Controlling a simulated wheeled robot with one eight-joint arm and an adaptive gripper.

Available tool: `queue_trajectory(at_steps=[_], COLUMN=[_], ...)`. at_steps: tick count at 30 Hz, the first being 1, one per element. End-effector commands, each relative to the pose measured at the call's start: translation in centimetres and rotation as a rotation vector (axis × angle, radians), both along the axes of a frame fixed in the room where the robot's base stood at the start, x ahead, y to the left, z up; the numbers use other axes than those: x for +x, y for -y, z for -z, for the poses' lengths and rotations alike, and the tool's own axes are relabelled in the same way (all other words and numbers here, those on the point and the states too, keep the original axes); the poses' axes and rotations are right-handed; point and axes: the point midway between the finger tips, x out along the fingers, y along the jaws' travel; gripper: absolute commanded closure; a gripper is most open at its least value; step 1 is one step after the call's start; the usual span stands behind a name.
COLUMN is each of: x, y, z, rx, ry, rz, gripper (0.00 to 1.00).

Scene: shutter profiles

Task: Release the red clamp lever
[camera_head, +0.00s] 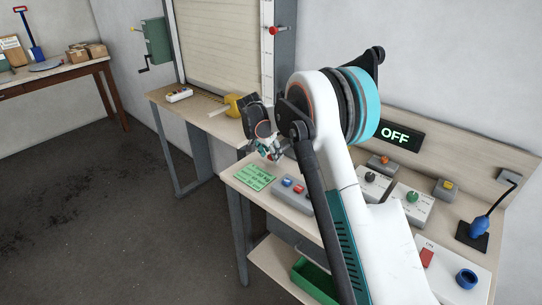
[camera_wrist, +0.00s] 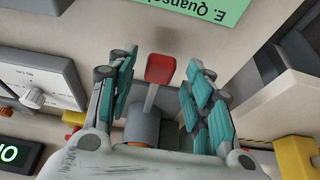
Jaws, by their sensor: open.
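The red clamp lever (camera_wrist: 160,68) shows in the wrist view as a red paddle on a grey stem, with a grey cylinder (camera_wrist: 143,122) at the stem's lower end. My gripper (camera_wrist: 158,82) is open, its teal-padded fingers on either side of the stem. I see gaps between the fingers and the stem; contact is not clear. In the head view my gripper (camera_head: 270,150) is low over the back left of the bench, and I cannot make out the lever there for certain.
A green note (camera_head: 254,176) and a grey button box (camera_head: 292,187) lie close to my gripper on the bench. A yellow object (camera_head: 232,105) stands left of it, also at the right of the wrist view (camera_wrist: 297,158). An OFF display (camera_head: 395,135) is behind the bench.

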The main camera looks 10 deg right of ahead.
Motion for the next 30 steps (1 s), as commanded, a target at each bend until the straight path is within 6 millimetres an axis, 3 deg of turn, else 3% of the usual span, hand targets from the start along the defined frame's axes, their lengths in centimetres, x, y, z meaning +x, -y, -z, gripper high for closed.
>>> queue_trajectory(at_steps=[10,16,17,30], x=[0.1,0.1,0.1,0.2], y=[0.1,0.1,0.1,0.4], z=[0.4,0.4,0.4,-0.7], rx=[0.000,0.000,0.000,0.057], ry=[0.000,0.000,0.000,-0.042], rz=[0.000,0.000,0.000,0.002], gripper=[0.53,0.96,1.00,1.00])
